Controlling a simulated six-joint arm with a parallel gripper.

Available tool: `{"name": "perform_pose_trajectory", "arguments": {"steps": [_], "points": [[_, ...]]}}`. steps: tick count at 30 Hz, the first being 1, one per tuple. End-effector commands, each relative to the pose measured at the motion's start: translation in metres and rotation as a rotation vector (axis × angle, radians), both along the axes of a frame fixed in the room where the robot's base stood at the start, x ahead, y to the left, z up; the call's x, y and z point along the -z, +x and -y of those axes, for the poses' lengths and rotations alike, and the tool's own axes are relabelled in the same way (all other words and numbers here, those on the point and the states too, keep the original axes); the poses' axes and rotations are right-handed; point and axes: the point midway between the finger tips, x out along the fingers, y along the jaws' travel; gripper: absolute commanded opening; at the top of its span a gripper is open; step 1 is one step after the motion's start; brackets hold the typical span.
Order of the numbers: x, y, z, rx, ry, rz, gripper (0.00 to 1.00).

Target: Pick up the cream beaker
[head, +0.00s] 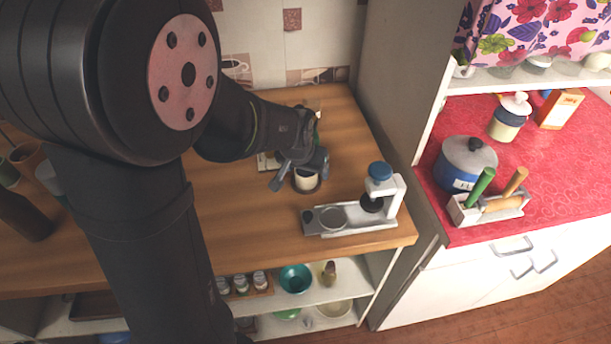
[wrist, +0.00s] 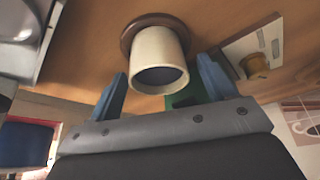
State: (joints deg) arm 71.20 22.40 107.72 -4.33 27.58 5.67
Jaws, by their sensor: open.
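The cream beaker (wrist: 157,50) stands on a round brown coaster (wrist: 127,36) on the wooden counter. Its dark open mouth faces the camera in the wrist view. In the head view the beaker (head: 306,182) is partly hidden by my gripper (head: 300,174), which is over it. My gripper is open; in the wrist view its blue-grey fingers (wrist: 162,66) lie to either side of the beaker, with a visible gap on each side. I cannot tell how far the fingertips reach down along it.
A white press-like device with a blue knob (head: 380,171) stands to the right on the counter. A green thing (wrist: 184,98) shows behind the beaker, and a pale plate with a small knob (wrist: 255,64) lies beside it. Containers stand at the far left.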

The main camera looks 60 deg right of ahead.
Motion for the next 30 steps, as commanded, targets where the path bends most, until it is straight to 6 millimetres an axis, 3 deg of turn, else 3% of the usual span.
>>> {"name": "perform_pose_trajectory", "arguments": {"steps": [10,17,20,30], "points": [[0.0048,0.0005,0.0024,0.0,-0.001,0.0,0.74],[0.0047,0.0005,0.0023,-0.001,-0.001,0.0,0.29],[0.0046,0.0005,0.0024,-0.001,-0.002,0.0,0.23],[-0.0042,0.0006,0.0028,-0.001,-0.004,0.001,0.23]]}}
